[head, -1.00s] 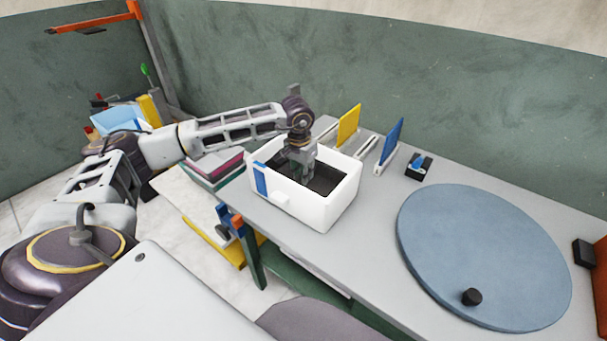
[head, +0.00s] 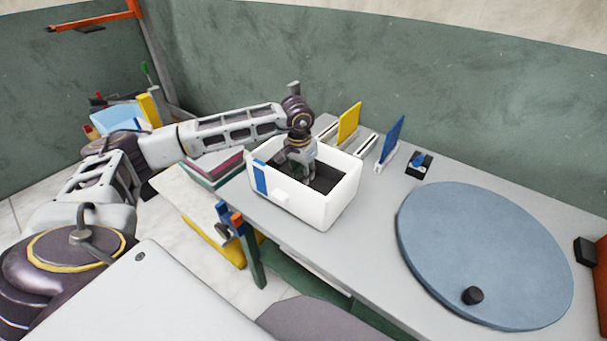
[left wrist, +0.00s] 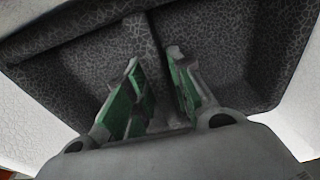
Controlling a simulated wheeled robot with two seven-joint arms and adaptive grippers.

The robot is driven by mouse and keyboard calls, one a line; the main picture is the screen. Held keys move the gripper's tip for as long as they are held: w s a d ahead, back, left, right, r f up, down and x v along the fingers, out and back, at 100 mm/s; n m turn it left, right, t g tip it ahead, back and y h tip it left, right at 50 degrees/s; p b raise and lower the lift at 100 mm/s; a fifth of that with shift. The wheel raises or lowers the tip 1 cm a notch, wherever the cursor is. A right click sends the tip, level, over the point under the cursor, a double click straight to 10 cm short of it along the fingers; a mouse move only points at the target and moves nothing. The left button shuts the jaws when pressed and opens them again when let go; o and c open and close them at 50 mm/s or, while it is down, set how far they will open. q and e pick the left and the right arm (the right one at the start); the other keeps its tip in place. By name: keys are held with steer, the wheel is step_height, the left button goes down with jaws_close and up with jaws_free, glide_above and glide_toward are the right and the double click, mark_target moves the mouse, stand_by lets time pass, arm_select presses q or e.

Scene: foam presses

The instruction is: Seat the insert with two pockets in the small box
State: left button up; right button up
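The small box (head: 315,213) is white with a blue patch on its front left and stands on the grey table. The dark grey speckled insert (left wrist: 225,40) lies inside it, below the box's rim in the head view. In the left wrist view a middle rib (left wrist: 158,50) parts its two pockets. My left gripper (head: 301,178) reaches down into the box. Its green-padded fingers (left wrist: 158,65) stand apart, one on each side of the rib, with a gap showing. I cannot tell whether the insert rests fully on the box floor. My right gripper is not in view.
A yellow panel (head: 348,124) and a blue panel (head: 392,139) stand upright behind the box. A small black-and-blue item (head: 420,166) lies beside them. A large blue-grey disc (head: 490,250) with a black knob (head: 472,295) covers the right of the table.

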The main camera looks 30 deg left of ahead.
mark_target(301, 175)
arm_select(q)
steer(key=shift+o, duration=1.2)
step_height(301, 175, up, 12)
steer(key=s, duration=0.1)
steer(key=shift+s, duration=0.2)
stand_by(0.7)
